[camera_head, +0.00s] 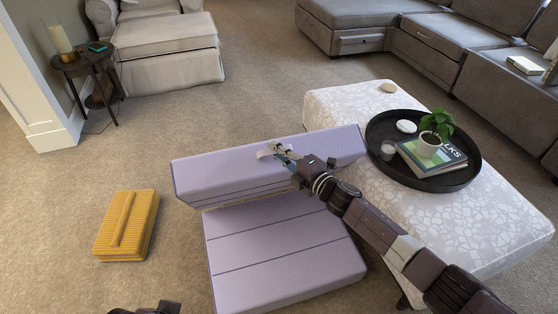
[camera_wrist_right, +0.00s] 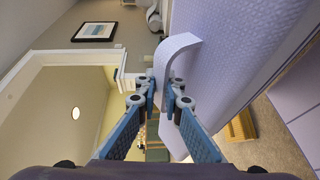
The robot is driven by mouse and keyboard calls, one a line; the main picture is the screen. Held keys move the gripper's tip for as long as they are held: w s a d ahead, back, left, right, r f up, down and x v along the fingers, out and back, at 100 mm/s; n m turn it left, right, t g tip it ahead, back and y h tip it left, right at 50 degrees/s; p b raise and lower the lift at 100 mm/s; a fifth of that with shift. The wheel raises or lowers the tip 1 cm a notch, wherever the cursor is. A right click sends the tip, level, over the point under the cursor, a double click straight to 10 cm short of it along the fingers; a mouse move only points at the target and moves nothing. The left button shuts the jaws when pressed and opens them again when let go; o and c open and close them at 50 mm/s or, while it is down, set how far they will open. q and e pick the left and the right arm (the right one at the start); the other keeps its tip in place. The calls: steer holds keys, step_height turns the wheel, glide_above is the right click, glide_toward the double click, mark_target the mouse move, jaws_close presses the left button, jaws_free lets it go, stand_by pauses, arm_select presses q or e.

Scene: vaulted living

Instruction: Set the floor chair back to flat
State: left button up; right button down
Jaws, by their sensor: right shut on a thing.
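The lavender floor chair (camera_head: 285,255) lies on the carpet in the head view. Its seat is flat on the floor, and its backrest (camera_head: 225,172) is raised at the far side, tilted up from the seat. My right gripper (camera_head: 281,154) is at the top of the backrest, shut on a pale strap (camera_head: 268,151). In the right wrist view the strap (camera_wrist_right: 178,48) loops from the lavender backrest (camera_wrist_right: 225,50) to between the blue fingers (camera_wrist_right: 165,98). A dark part of my left arm shows at the bottom edge of the head view; its fingers cannot be made out.
A patterned ottoman (camera_head: 335,100) stands close to the right of the chair, bearing a black tray (camera_head: 460,180) with books and a plant. A yellow ribbed cushion (camera_head: 127,225) lies on the carpet to the left. Open carpet lies behind the backrest.

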steer(key=shift+w+a+r, duration=0.1)
steer(key=shift+w+r, duration=0.25)
steer(key=shift+w, duration=0.1)
steer(key=c, duration=2.3)
jaws_free()
steer(key=shift+s, duration=0.1)
steer(key=shift+f, duration=0.1)
